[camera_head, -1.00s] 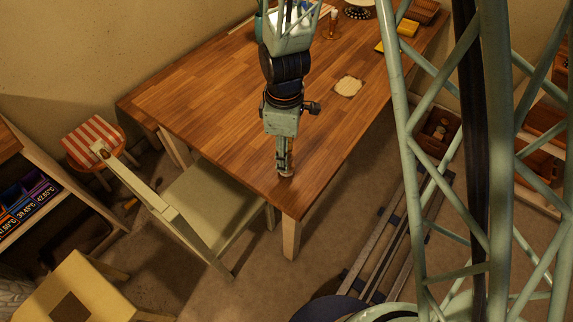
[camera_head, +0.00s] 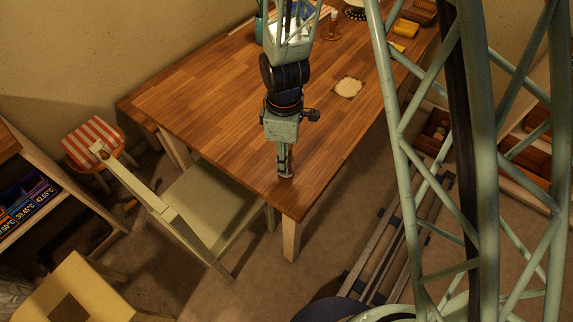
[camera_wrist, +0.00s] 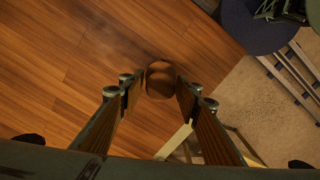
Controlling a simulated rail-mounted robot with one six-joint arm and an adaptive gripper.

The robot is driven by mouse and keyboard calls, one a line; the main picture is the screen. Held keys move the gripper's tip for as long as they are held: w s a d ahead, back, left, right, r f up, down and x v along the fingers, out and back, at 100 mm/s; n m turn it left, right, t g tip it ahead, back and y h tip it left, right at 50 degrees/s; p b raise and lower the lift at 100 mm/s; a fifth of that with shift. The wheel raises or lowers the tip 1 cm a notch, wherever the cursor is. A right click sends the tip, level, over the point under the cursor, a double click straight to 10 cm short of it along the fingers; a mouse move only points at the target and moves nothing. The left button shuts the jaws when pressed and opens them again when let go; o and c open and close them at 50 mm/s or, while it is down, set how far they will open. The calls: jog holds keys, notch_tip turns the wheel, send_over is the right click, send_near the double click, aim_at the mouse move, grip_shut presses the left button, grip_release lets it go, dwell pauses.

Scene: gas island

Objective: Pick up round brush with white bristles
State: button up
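My gripper (camera_wrist: 160,93) points down over the near corner of the wooden table. Its two fingers are apart, one on each side of a round brown wooden object (camera_wrist: 160,74). This may be the top of the round brush; no white bristles can be made out in the wrist view. Narrow gaps seem to show between the object and the fingers, and I cannot tell whether either touches it. In the head view my gripper (camera_head: 285,170) stands at the table corner, and its fingers mostly hide the object.
The wooden table (camera_head: 220,110) is mostly clear in front. A pale square (camera_head: 348,88) lies on it, with a brown upright item (camera_head: 332,25) and yellow items (camera_head: 405,28) at the back. A pale chair (camera_head: 205,205) stands close at the left, and a striped stool (camera_head: 92,140) stands beyond it.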

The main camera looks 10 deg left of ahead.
jog(key=c, duration=0.6)
jog(key=shift+c, duration=0.2)
jog(key=shift+r, duration=0.15)
jog(key=shift+r+p, duration=0.45)
jog(key=shift+r, duration=1.25)
jog(key=s+d, duration=0.7)
jog(key=s, duration=0.4)
jog(key=shift+s+r, duration=0.2)
jog(key=shift+r, duration=0.25)
jog(key=shift+b, duration=0.5)
jog(key=b, duration=0.3)
jog(key=shift+s+d+b, duration=0.2)
jog(key=shift+s+b, duration=0.1)
